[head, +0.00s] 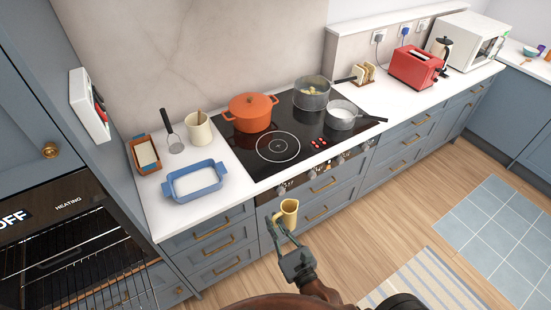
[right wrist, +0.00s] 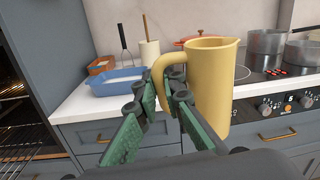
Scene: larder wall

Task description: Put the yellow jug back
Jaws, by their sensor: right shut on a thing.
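The yellow jug (head: 287,211) is held in my right gripper (head: 283,233), in front of the drawers below the hob. In the right wrist view the yellow jug (right wrist: 210,85) stands upright, with its handle to the left. The green-padded fingers of my right gripper (right wrist: 172,95) are shut on that handle. The jug is in the air, apart from the counter. My left gripper is not in view.
An orange pot (head: 250,112) and two grey pans stand on the hob. An open oven (head: 70,255) is at left.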

